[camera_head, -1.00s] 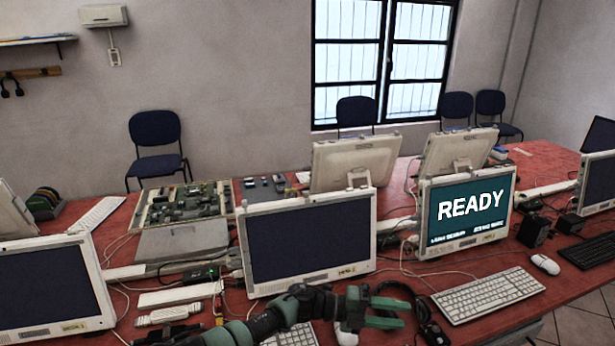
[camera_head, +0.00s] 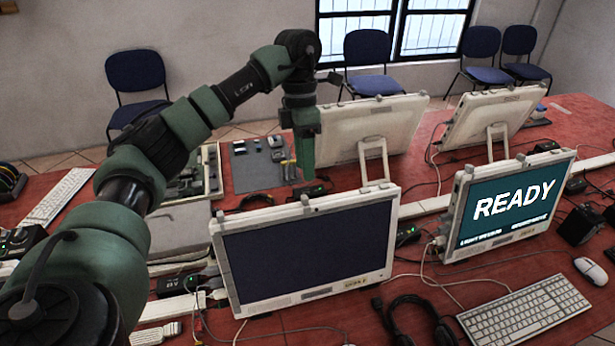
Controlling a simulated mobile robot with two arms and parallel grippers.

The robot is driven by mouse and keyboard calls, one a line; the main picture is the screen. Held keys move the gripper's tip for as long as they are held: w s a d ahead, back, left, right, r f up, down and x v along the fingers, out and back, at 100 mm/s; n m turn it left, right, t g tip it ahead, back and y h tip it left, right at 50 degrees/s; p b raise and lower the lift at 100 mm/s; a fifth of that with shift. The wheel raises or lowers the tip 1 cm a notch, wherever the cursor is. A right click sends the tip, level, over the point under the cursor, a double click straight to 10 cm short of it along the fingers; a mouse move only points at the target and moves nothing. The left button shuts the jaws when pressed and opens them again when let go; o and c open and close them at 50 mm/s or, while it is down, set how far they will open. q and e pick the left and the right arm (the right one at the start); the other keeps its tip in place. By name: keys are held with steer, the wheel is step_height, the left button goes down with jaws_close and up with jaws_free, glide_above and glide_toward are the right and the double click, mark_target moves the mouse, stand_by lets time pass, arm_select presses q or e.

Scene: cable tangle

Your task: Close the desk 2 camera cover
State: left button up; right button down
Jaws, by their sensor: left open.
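A dark-screened monitor (camera_head: 305,250) with a pale frame stands in the middle, with a small yellowish label on its lower edge that I cannot read clearly. A small fitting (camera_head: 305,199) sits on the middle of its top edge. It may be the camera cover, but it is too small to tell whether it is open or shut. My left gripper (camera_head: 304,165) points down above and behind that top edge, with a visible gap. It is open, seen nearly edge-on, and holds nothing that I can see. My right gripper is out of view.
A second monitor (camera_head: 508,205) showing READY stands to the right. Two pale monitors (camera_head: 370,132) (camera_head: 492,122) face away behind. A circuit-board case (camera_head: 190,195), keyboard (camera_head: 525,310), mouse (camera_head: 590,271), headphones (camera_head: 415,318) and loose cables crowd the red table.

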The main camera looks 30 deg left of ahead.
mark_target(306, 195)
arm_select(q)
steer(key=p+x, duration=0.1)
steer(key=x, duration=0.2)
steer(key=p+x, duration=0.1)
steer(key=x, duration=0.2)
steer(key=shift+s+d, duration=0.1)
steer(key=shift+s, duration=0.15)
steer(key=shift+f, duration=0.55)
steer(key=shift+d, duration=0.1)
jaws_close()
steer(key=shift+w+r, duration=0.1)
stand_by(0.4)
